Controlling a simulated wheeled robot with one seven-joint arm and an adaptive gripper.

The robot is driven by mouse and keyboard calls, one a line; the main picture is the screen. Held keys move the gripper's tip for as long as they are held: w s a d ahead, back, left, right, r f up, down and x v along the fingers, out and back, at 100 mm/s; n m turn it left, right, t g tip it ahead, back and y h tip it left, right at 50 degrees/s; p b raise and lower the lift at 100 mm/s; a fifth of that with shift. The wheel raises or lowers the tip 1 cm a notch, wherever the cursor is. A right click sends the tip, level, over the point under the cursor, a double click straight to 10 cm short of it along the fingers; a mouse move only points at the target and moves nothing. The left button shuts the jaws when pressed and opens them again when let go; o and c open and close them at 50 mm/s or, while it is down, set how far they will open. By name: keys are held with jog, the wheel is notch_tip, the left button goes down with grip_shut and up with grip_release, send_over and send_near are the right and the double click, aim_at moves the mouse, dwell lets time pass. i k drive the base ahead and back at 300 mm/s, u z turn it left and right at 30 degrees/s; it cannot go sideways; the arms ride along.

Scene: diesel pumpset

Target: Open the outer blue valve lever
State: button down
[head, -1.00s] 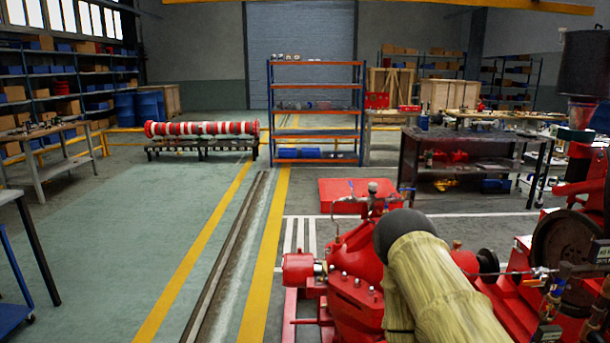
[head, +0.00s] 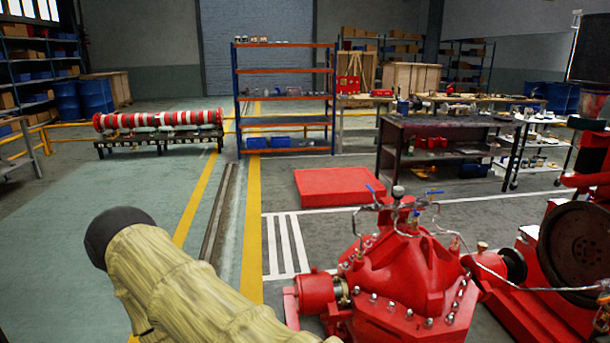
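The red pump (head: 405,275) stands at the lower right of the head view, with thin metal pipes on its top. A small blue valve lever (head: 371,190) sits at the left end of this pipework. Another blue lever (head: 434,192) sits at the right end. Both are small, and I cannot tell which one is the outer lever or how far either is turned. My arm in its beige sleeve crosses the lower left, with a dark rounded part at its far end. My gripper does not show.
A red block (head: 340,187) lies on the floor behind the pump. A dark workbench (head: 450,125) and an orange-and-blue shelf (head: 285,98) stand farther back. A large dark wheel (head: 580,245) is at the right. The green floor (head: 90,210) at the left is mostly clear.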

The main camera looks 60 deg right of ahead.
aim_at(369, 187)
jog(key=i, duration=1.2)
jog(key=z, duration=1.05)
jog(key=i, duration=0.75)
jog(key=z, duration=0.9)
